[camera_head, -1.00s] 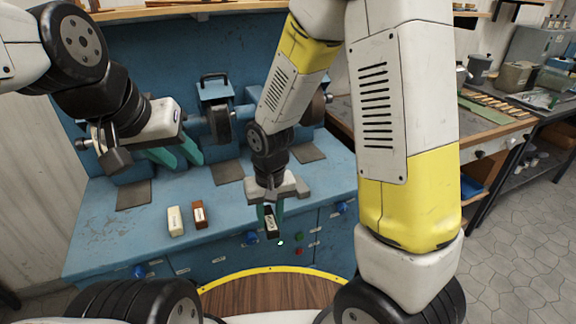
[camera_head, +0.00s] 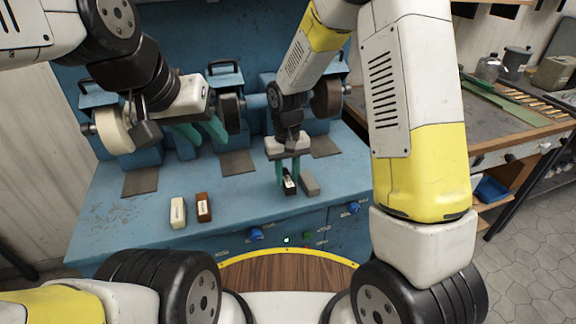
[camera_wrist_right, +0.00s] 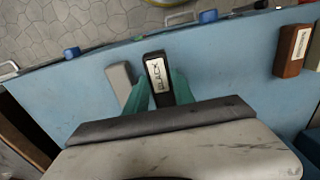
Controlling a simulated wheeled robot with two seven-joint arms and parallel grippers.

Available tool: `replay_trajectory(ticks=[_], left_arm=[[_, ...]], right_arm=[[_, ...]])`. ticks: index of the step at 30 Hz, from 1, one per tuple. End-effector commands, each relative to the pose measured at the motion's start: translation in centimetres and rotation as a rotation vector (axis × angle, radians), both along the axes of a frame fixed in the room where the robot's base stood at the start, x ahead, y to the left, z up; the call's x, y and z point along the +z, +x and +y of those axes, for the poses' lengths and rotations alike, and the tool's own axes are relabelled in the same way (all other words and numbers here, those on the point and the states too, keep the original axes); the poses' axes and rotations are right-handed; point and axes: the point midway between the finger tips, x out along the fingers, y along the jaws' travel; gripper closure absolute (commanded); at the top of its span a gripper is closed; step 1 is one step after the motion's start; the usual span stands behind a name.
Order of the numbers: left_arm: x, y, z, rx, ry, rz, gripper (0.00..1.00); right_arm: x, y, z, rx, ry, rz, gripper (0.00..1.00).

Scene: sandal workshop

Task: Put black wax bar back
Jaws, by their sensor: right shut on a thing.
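The black wax bar (camera_head: 290,186) is between the green fingers of my right gripper (camera_head: 288,175), near the front of the blue bench. My right gripper is shut on it. In the right wrist view the black bar (camera_wrist_right: 158,75) shows its white "BLACK" label, with a finger on each side. I cannot tell whether the bar touches the bench top. A grey bar (camera_head: 310,183) lies close beside it, to the right. My left gripper (camera_head: 201,134) hangs empty above the left part of the bench, its green fingers apart.
A white bar (camera_head: 178,212) and a brown bar (camera_head: 204,207) stand on the blue bench (camera_head: 150,225) further left. Grinding wheels (camera_head: 114,130) and dark pads (camera_head: 238,163) line the back. The bench top between the brown and black bars is clear.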

Motion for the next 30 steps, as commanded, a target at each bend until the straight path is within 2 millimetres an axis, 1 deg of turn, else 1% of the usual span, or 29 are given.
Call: replay_trajectory(ticks=[6, 10, 13, 23, 24, 26, 27, 30], left_arm=[[0.0, 0.0, 0.0, 0.000, 0.000, 0.000, 0.64], [0.0, 0.0, 0.0, 0.000, 0.000, 0.000, 0.64], [0.0, 0.0, 0.0, 0.000, 0.000, 0.000, 0.64], [0.0, 0.0, 0.0, 0.000, 0.000, 0.000, 0.64], [0.0, 0.0, 0.0, 0.000, 0.000, 0.000, 0.64], [0.0, 0.0, 0.0, 0.000, 0.000, 0.000, 0.64], [0.0, 0.0, 0.0, 0.000, 0.000, 0.000, 0.64], [0.0, 0.0, 0.0, 0.000, 0.000, 0.000, 0.64]], right_arm=[[-0.3, 1.6, -0.3, -0.001, 0.000, 0.000, 1.00], [-2.6, 1.2, -0.3, 0.000, -0.002, 0.005, 1.00], [-3.6, 1.3, -0.3, -0.001, -0.001, 0.002, 1.00], [-3.9, 1.3, -0.2, -0.001, 0.000, 0.000, 1.00], [-4.0, 1.3, -0.2, -0.001, 0.000, -0.001, 0.68], [-3.9, 1.3, -0.2, -0.001, 0.000, -0.001, 0.56], [-3.9, 1.3, -0.2, -0.001, 0.000, -0.001, 0.48], [-3.9, 1.3, -0.2, -0.001, 0.000, -0.001, 0.48]])
